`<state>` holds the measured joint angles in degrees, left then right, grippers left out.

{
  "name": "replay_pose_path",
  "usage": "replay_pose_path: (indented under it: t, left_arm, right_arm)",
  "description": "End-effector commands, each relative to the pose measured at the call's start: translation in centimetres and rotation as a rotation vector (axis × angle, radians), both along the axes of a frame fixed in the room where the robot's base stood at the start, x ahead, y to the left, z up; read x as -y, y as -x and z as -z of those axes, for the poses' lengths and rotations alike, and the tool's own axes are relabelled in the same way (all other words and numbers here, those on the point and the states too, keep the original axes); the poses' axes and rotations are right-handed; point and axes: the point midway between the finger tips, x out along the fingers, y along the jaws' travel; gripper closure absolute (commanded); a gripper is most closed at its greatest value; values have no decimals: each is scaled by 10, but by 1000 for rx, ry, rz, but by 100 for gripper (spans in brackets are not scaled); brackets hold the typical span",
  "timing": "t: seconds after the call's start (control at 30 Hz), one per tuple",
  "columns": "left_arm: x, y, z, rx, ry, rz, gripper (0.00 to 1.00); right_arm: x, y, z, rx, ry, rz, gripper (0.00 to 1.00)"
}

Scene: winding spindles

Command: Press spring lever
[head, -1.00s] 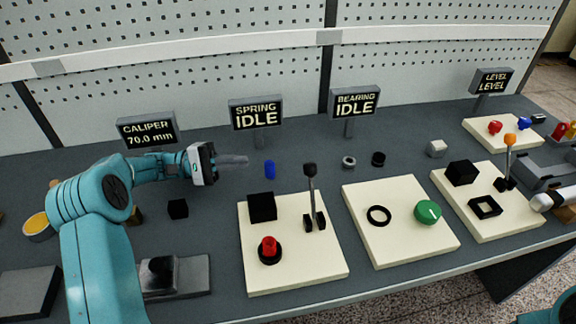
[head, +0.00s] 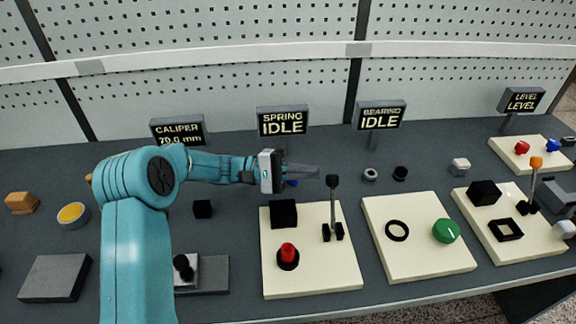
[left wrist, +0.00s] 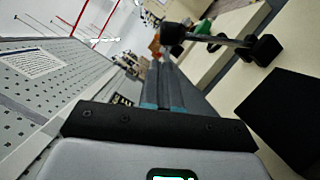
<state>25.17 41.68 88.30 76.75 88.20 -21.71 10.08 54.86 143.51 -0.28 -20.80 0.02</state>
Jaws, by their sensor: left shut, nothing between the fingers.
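The spring lever (head: 333,205) stands upright on the cream spring board (head: 310,279), with a dark knob on a grey rod between black brackets. The board also holds a black block (head: 284,213) and a red button (head: 288,252). The spring sign (head: 283,121) behind reads IDLE. My left gripper (head: 316,171) is shut and empty, pointing right, its tips just left of the lever knob in the head view. In the left wrist view the lever knob (left wrist: 172,33) shows beyond the fingertips (left wrist: 160,65); contact cannot be told. My right gripper does not show.
A blue piece (head: 292,183) lies partly hidden behind my left gripper. To the right are the bearing board (head: 420,270) with a green knob (head: 446,231) and a board with an orange-tipped lever (head: 535,178). The caliper sign (head: 178,130) stands at the left.

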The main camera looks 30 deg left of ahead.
Motion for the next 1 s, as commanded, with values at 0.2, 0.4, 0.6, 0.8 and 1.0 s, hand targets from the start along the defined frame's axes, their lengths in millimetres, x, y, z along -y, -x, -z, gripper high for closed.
replay_pose_path:
  t: [0.2,0.4,0.6,0.8,1.0]
  left_arm:
    - [16,8,-8,0,-1,1,100]
    - [17,9,-7,0,-1,0,100]
    - [17,9,-8,1,-1,1,100]
    - [19,12,-9,30,-20,1,100]
    - [21,15,-13,65,-43,2,100]
  right_arm:
    - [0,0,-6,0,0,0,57]
    - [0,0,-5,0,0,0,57]
    - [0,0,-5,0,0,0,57]
    - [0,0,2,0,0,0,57]
    - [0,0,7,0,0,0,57]
